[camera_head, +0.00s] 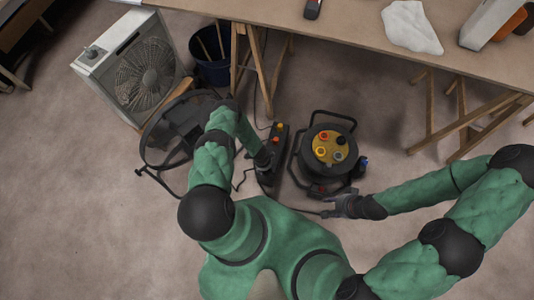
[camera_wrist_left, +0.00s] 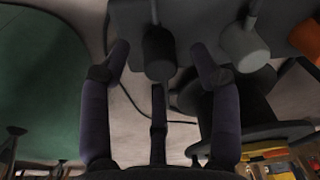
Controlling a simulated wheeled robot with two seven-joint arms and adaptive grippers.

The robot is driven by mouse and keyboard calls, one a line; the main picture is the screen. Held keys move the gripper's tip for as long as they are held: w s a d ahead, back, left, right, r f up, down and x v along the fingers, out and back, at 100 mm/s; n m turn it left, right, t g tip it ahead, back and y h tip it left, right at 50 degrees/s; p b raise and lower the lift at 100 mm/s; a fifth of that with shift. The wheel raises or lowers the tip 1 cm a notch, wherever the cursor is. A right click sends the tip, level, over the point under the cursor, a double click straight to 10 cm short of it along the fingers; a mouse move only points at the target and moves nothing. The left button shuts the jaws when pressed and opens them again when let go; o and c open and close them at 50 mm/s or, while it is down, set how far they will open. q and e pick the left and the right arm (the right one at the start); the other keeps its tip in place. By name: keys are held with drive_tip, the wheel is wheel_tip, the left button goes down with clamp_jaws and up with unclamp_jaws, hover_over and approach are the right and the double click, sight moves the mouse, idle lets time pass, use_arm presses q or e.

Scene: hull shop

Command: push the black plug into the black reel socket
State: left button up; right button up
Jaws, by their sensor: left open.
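The black cable reel (camera_head: 306,162) stands on the floor at centre, with a yellow socket face (camera_head: 329,147) turned up. A dark, apparently black socket (camera_head: 340,140) sits on that face among coloured ones. The black plug (camera_wrist_left: 160,55) shows in the left wrist view, between the fingertips of my left gripper (camera_wrist_left: 160,62), which is open around it. In the head view my left gripper (camera_head: 264,160) is over the near end of a dark plug strip left of the reel, and hides the black plug. My right gripper (camera_head: 335,207) is just below the reel; its fingers are too small to read.
The plug strip (camera_head: 279,140) carries orange and red tops. A grey plug (camera_wrist_left: 243,45) and an orange plug (camera_wrist_left: 306,38) are beside the black one. A fan (camera_head: 143,70), a bucket (camera_head: 210,62) and a trestle table (camera_head: 350,35) stand behind.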

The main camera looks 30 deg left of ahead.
use_arm(q)
drive_tip(key=shift+w+d+f+b, duration=0.15)
drive_tip(key=shift+f+b, duration=0.15)
drive_tip(key=shift+f, duration=0.65)
drive_tip(key=c, duration=1.1)
drive_tip(key=shift+r, duration=0.15)
